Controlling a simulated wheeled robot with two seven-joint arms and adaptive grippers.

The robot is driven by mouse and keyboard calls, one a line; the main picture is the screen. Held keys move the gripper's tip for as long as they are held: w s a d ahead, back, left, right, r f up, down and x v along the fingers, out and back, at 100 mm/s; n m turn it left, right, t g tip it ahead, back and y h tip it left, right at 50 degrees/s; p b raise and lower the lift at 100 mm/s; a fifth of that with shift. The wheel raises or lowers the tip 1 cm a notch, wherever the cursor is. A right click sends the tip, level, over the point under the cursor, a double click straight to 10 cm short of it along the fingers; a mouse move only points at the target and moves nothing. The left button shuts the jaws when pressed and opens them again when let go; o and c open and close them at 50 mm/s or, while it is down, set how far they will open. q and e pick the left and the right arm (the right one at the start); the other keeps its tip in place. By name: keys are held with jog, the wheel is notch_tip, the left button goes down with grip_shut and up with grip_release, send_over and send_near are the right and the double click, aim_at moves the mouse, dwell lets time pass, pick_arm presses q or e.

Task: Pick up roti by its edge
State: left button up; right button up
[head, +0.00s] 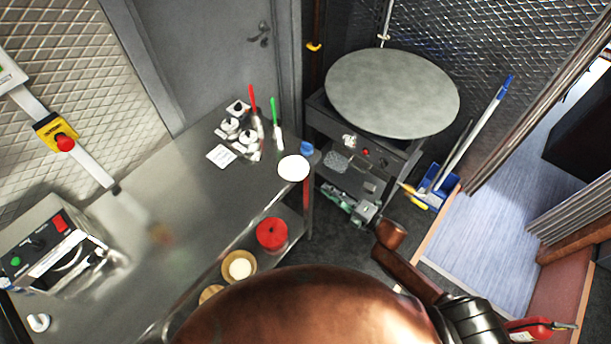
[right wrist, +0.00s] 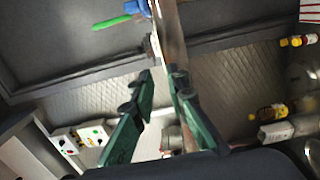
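A pale round thing (head: 293,167) sits at the right corner of the steel counter; it may be the roti, but it is too small to be sure. I do not make out a roti in the right wrist view. My right gripper (right wrist: 163,76) has its two green fingers spread in the right wrist view, with nothing clearly held. A long brown-grey strip shows beyond and partly behind them. In the head view the right arm is low at the right, well apart from the pale round thing, and its fingers are not clear there. My left gripper is not in view.
The steel counter (head: 190,205) is mostly bare in the middle. Small containers (head: 240,125) and red- and green-handled tools stand at its back. A large grey disc (head: 392,92) tops a dark stand. A red round container (head: 272,233) is on the lower shelf.

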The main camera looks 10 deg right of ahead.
jog(key=b+x, duration=0.2)
jog(key=x, duration=0.7)
jog(key=shift+w, duration=0.25)
jog(key=shift+a+f, duration=0.1)
jog(key=shift+a, duration=0.05)
grip_shut()
notch_tip(320, 180, up, 3)
jog(key=shift+f+p, duration=0.2)
jog(key=shift+p, duration=0.7)
jog(key=s+d+r+p, duration=0.5)
jog(key=s+d, duration=0.3)
jog(key=s, duration=0.3)
jog(key=shift+d+p, duration=0.3)
jog(key=shift+p, duration=0.55)
